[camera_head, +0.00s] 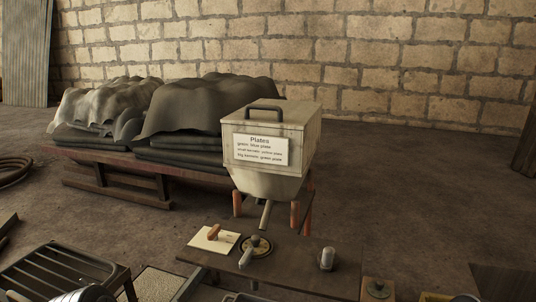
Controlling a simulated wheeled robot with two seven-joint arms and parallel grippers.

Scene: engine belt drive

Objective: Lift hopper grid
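A dark metal grid (62,269) with several parallel bars lies at the lower left, partly cut off by the bottom edge. What lies under its bars is too dark to make out. A grey box-shaped hopper (269,186) with a tapering bottom stands near the middle; a dark handle (263,109) is on its top. A pale rounded metal part overlaps the grid's lower edge; I cannot tell whether it is part of my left arm. Neither gripper's fingers can be made out.
A white sign (260,150) headed "Plates" is on the hopper's front. A low dark bench (295,262) in front holds a board (214,239) with an orange-brown handle, a round plate with a lever, and a metal knob (327,258). Covered stacks sit on a pallet behind.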

